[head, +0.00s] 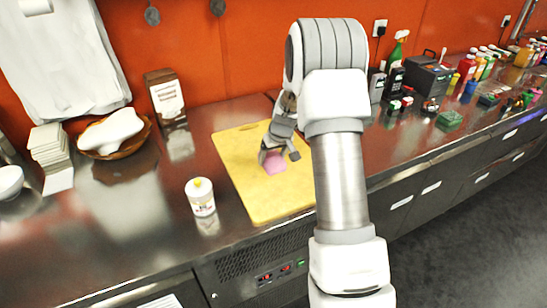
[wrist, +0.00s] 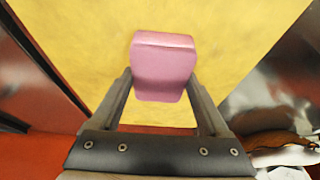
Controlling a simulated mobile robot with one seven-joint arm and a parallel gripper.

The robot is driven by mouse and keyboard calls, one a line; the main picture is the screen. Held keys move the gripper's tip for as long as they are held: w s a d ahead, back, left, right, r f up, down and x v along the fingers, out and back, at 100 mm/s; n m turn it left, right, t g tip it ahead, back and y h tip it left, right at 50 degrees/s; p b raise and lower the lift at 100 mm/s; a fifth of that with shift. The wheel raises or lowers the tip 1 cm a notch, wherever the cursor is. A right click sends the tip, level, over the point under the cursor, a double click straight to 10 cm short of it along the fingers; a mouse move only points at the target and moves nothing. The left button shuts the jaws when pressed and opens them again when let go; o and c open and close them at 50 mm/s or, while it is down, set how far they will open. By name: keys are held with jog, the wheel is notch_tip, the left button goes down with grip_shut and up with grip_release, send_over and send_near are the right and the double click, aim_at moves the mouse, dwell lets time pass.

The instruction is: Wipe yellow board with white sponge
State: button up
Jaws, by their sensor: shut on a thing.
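The yellow board (head: 243,185) lies flat on the metal counter, left of my arm in the head view; in the wrist view its surface (wrist: 70,50) fills most of the background. A pink block that looks like a sponge (wrist: 163,65) sits between the fingers of my gripper (wrist: 161,90). The block looks pink, not white. In the head view my gripper (head: 279,155) points down over the board, with the pink block (head: 274,164) at its tips. I cannot tell whether the block touches the board. My arm hides part of the board's right side.
A white bottle with a yellow cap (head: 201,197) stands just left of the board. Several bottles and a dark appliance (head: 427,76) are at the right.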

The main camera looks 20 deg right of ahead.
jog(key=r, duration=0.1)
jog(key=r+p, duration=0.1)
jog(key=r, duration=0.1)
jog(key=r+p, duration=0.1)
jog(key=r, duration=0.1)
jog(key=shift+w, duration=0.3)
jog(key=shift+r+p, duration=0.55)
jog(key=shift+r, duration=0.65)
jog(key=shift+s+a, duration=0.1)
